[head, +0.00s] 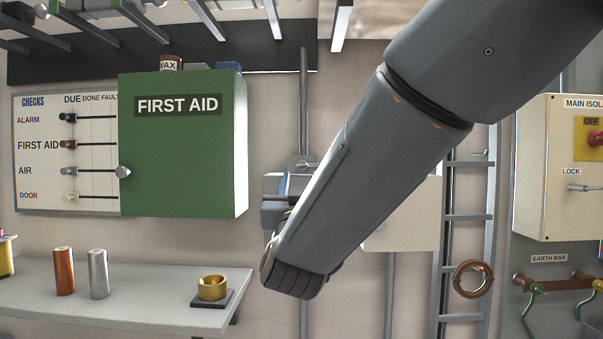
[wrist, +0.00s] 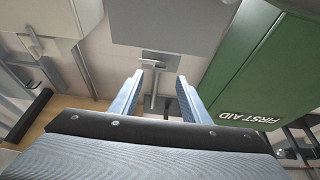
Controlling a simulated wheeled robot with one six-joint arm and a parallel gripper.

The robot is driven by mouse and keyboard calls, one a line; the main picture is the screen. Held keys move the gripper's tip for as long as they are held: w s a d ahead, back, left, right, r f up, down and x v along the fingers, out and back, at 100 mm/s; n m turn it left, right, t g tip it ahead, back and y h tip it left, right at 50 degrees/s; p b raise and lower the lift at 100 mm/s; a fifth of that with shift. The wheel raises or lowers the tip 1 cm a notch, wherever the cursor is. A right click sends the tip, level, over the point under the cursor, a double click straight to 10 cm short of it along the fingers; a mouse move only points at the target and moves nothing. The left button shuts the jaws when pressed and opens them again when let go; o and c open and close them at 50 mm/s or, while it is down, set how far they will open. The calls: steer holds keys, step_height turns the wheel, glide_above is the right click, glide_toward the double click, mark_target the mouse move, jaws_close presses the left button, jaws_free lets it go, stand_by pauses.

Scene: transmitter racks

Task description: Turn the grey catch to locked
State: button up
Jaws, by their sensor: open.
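A grey lever-like catch (head: 585,188) sticks out under the LOCK label on the cream main isolator box (head: 550,170) at the right of the head view. My gripper (head: 287,186) is at the middle of the head view, partly hidden by my own arm, well left of the LOCK lever. In the wrist view my gripper (wrist: 160,82) is open, with nothing between its fingers.
A green first aid cabinet (head: 190,150) with a grey knob (head: 124,171) hangs to the left. A ladder (head: 468,215) stands between my arm and the isolator box. A shelf (head: 130,300) holds cylinders and a brass cup.

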mark_target(302, 167)
steer(key=p+x, duration=0.1)
steer(key=x, duration=0.5)
steer(key=shift+f, duration=0.1)
steer(key=c, duration=1.1)
